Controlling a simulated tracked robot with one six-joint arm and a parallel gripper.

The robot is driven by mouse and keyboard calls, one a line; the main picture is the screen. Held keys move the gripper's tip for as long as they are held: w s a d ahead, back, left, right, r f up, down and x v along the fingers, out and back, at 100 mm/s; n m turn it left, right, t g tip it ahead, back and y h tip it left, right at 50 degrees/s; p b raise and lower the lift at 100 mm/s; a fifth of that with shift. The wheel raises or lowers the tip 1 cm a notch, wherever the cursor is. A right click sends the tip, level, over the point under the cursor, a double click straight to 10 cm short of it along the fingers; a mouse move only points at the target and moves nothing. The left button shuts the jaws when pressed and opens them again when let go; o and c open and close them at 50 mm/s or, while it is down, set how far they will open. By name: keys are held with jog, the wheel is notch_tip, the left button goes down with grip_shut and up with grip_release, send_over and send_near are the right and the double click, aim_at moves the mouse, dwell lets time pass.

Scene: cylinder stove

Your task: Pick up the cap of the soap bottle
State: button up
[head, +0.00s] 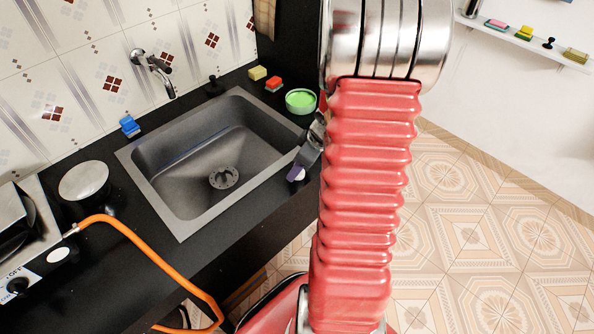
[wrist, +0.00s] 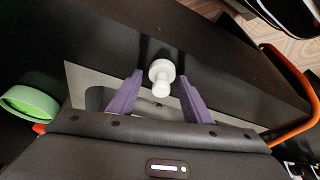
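A white round piece with a narrower knob, which looks like the soap bottle's cap (wrist: 161,69), shows in the wrist view between the purple fingertips. My gripper (wrist: 160,76) is open, with one finger on each side of it and a visible gap at both sides. In the head view my gripper (head: 294,172) is at the sink's right front corner, partly hidden by my red arm, with a bit of the white cap (head: 299,175) beside a fingertip. I cannot tell whether the cap sits on a bottle; no bottle body is clearly visible.
The grey sink (head: 140,158) is set in the black counter (head: 215,262). A green bowl (head: 300,101), red sponge (head: 274,84) and yellow sponge (head: 257,73) are behind the gripper.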

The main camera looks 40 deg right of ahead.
jog(key=c, duration=0.7)
notch_tip(320, 180, up, 10)
dwell(0.5)
dwell(0.5)
jog(key=w+a+m, duration=0.1)
jog(key=w+a, duration=0.4)
jog(key=a, duration=0.4)
jog(key=w+a+f+m+h, duration=0.1)
jog(key=w+a, duration=0.5)
jog(key=a, duration=0.3)
jog(key=w+a+f+m, duration=0.1)
jog(key=w+a, duration=0.4)
jog(key=a, duration=0.5)
jog(key=shift+w+f+m, duration=0.2)
jog(key=shift+w+m, duration=0.1)
jog(key=shift+w, duration=0.1)
